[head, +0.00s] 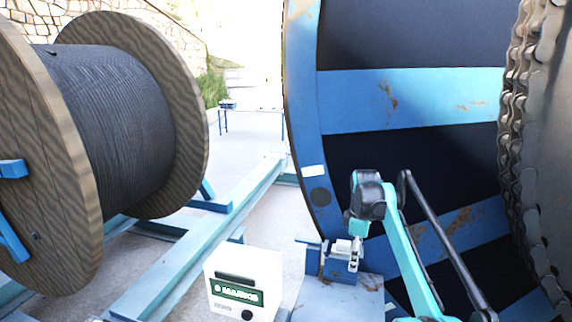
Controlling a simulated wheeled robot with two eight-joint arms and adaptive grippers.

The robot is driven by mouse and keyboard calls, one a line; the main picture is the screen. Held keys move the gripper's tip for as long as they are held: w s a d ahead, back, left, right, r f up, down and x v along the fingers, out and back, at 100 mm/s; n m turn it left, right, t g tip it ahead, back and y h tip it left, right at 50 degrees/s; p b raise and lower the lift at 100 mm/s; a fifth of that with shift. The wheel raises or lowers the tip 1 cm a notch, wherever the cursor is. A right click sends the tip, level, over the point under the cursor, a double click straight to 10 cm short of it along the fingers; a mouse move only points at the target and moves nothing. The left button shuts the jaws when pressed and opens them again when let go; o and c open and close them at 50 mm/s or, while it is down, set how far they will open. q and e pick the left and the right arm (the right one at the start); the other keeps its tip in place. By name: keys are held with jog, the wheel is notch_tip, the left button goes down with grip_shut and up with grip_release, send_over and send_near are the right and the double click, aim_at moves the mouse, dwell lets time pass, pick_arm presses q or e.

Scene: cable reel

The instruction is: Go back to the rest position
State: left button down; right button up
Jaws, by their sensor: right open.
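My right gripper (346,256) is open at the lower middle, at the end of my teal and black right arm, which comes in from the lower right. It points down, close above a rusty blue metal bracket (345,298) at the foot of the big blue reel (410,100). Whether it touches the bracket I cannot tell, and its fingers are small and hard to make out. Nothing clear shows between them. My left gripper is not in view.
A wooden cable drum (185,120) wound with dark cable stands at the left on a light blue steel frame (215,225). A white box with a green label (243,287) stands at the bottom middle. A heavy chain (512,130) runs down the right. A blue table (250,109) stands far back.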

jog(key=s+a+f+m+t+b, duration=0.1)
jog(key=s+f+m+t+b, duration=0.1)
jog(key=s+f+m+b, duration=0.4)
jog(key=s+a+f+m+t+b, duration=0.1)
jog(key=s+f+t+b, duration=0.1)
jog(key=s+f+b, duration=0.65)
jog(key=s+f+m+t+b, duration=0.2)
jog(key=s+f+m+b, duration=0.4)
jog(key=s+f+b, duration=0.6)
jog(key=s+f, duration=0.9)
jog(key=shift+s+a+f+m+t, duration=0.25)
jog(key=shift+s+a+m+t, duration=0.1)
jog(key=shift+m+t, duration=0.05)
